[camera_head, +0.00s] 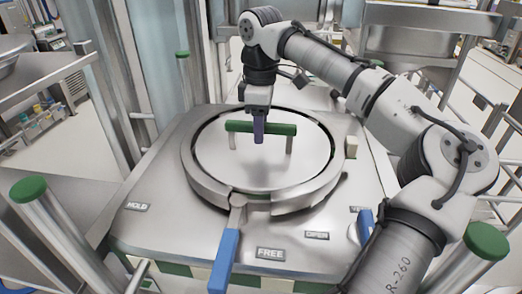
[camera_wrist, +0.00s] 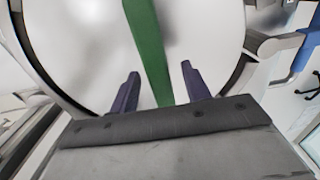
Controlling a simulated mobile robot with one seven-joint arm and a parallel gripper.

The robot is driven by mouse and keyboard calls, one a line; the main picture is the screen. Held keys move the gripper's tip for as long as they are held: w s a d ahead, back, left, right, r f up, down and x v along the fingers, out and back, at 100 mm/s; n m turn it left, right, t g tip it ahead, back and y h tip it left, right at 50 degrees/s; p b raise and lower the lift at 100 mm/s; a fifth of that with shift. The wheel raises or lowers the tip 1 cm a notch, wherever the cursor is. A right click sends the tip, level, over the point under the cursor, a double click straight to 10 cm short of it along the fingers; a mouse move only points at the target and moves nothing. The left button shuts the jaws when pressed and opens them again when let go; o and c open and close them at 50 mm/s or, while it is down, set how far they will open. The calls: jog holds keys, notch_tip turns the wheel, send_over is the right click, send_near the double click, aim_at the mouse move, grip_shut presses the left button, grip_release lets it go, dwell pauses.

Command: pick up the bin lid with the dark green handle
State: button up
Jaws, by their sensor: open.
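The round metal bin lid (camera_head: 225,165) sits level inside a metal ring on the workstation top. Its dark green bar handle (camera_head: 284,129) stands on two short posts and runs left to right in the head view. My gripper (camera_head: 258,138) points down at the middle of the handle. In the wrist view my gripper (camera_wrist: 158,84) is open, with the green handle (camera_wrist: 146,45) running between its two purple fingers, apart from both. The lid's pale surface (camera_wrist: 205,35) fills much of that view. Whether the fingers reach below the bar cannot be told.
A metal clamp ring (camera_head: 190,170) surrounds the lid, with a blue lever (camera_head: 223,262) at the front. Another blue handle (camera_head: 366,225) is at front right. Posts with green caps (camera_head: 29,189) stand around the station. The top left of the ring is clear.

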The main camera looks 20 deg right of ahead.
jog(key=shift+f, duration=0.4)
dwell(0.6)
jog(key=shift+c, duration=0.5)
grip_shut()
dwell(0.7)
jog(key=shift+p, duration=0.3)
